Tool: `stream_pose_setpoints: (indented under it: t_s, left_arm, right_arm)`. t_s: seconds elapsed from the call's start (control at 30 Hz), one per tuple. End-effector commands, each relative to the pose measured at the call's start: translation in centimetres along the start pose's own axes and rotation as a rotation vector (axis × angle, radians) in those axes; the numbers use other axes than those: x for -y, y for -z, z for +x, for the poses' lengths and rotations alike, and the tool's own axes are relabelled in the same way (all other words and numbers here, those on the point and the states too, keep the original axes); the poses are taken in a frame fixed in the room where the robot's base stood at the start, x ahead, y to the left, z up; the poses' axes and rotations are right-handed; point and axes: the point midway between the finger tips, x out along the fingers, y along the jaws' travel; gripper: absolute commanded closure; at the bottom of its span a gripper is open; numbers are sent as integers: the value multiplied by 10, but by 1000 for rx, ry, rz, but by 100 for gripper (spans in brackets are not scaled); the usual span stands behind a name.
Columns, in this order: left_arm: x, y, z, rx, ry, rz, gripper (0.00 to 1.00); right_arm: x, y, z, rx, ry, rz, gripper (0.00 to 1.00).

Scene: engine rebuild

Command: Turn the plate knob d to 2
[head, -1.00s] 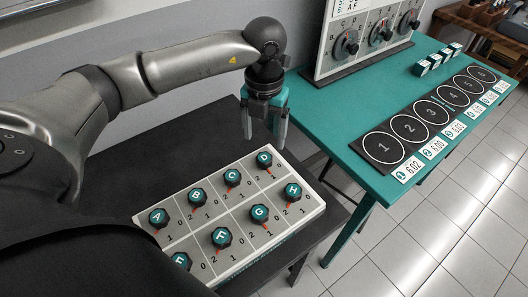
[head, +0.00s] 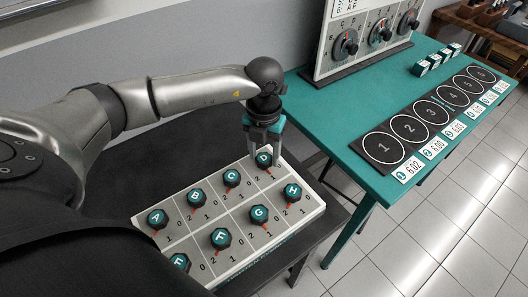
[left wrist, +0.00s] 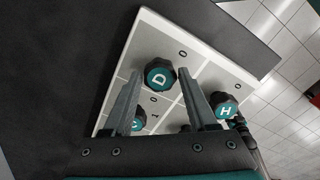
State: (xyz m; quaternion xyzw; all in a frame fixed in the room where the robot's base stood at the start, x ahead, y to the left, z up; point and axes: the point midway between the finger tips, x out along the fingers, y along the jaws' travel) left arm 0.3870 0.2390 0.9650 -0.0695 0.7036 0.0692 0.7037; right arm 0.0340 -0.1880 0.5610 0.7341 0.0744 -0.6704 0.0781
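The plate (head: 222,275) is a pale board with several black knobs with teal lettered caps, each beside the numbers 0, 1 and 2. Knob D (head: 264,160) is at the plate's far corner, with a small red mark below it toward the lower right. My left gripper (head: 265,161) points down over knob D, with one finger on each side. In the left wrist view, knob D (left wrist: 159,76) shows between the tips of the open fingers, with small gaps; contact cannot be told. Its 2 is hard to make out.
Knob C (head: 231,177) and knob H (head: 292,192) are close neighbours of D. The plate lies on a dark table (head: 130,172). A teal table (head: 330,117) on the right holds a dial panel (head: 364,60) and a numbered black mat (head: 376,162).

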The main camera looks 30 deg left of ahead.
Motion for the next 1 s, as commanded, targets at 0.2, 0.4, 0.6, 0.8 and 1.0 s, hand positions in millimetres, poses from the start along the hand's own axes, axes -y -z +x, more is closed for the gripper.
stream_pose_setpoints:
  t_s: [0.2,0.4,0.6,0.8,1.0]
  left_arm:
    - [0,0,0,1,0,0,68]
    - [0,0,0,1,0,0,90]
    - [0,0,-1,1,1,1,100]
    - [0,0,0,2,0,29,100]
    - [0,-1,0,3,0,125,100]
  right_arm:
    - [-1,0,0,-1,-1,-1,19]
    - [-1,0,0,-1,-2,-1,19]
    - [-1,1,0,-1,-2,0,19]
    - [-1,1,2,-1,-2,0,19]
    - [-1,0,7,-2,-2,1,19]
